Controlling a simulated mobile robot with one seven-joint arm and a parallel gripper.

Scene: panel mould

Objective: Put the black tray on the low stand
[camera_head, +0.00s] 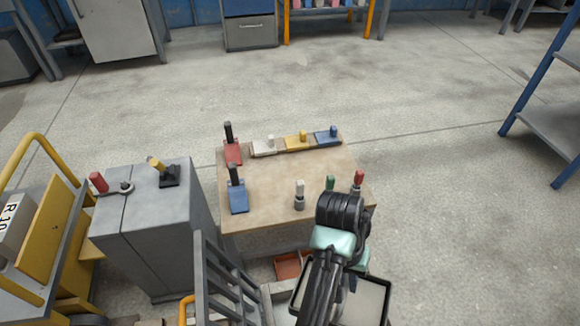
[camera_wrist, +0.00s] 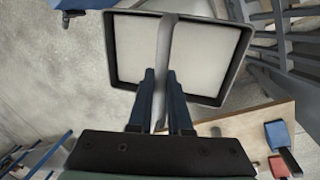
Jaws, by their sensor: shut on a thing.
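The black tray (camera_wrist: 135,45) has a dark raised rim, a pale grey inside and a grey bar across its middle. My gripper (camera_wrist: 160,75) is shut on this bar, with a blue finger on each side of it. In the head view the tray (camera_head: 374,300) is at the bottom right of centre, in front of the wooden table and partly hidden by my arm. It looks empty. I cannot clearly pick out the low stand. A blue object (camera_wrist: 85,3) is cut off at the top left of the wrist view, and I cannot tell what it is.
A wooden table (camera_head: 260,190) with several handled blocks and knobs stands beyond the tray. A grey cabinet (camera_head: 150,230) with levers is to its left. A blue-framed shelf (camera_head: 550,125) stands at the right edge. The concrete floor (camera_head: 465,220) between table and shelf is clear.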

